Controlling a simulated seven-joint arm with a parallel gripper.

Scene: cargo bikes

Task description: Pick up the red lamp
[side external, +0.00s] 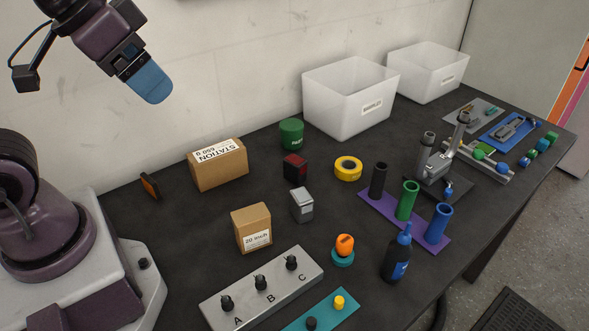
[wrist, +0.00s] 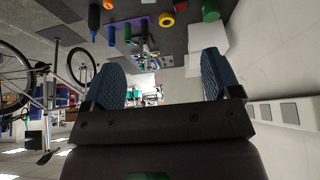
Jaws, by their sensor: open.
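The red lamp (side external: 295,167) is a small dark block with a red face. It stands on the dark table in the side view, between the green can (side external: 291,134) and a grey-and-white lamp (side external: 302,205). I cannot make it out in the wrist view. My gripper (side external: 150,86) is high above the back left of the table, well apart from the lamp. Its blue fingers overlap in the side view. In the wrist view my gripper (wrist: 160,76) shows two blue fingers spread wide with nothing between them.
Cardboard boxes (side external: 218,165) (side external: 252,228) stand left of the lamp, and yellow tape (side external: 348,168) lies to its right. An amber reflector (side external: 150,187) is at far left. White bins (side external: 350,97) stand behind. A purple tube holder (side external: 403,222) and a dark bottle (side external: 397,256) are at right.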

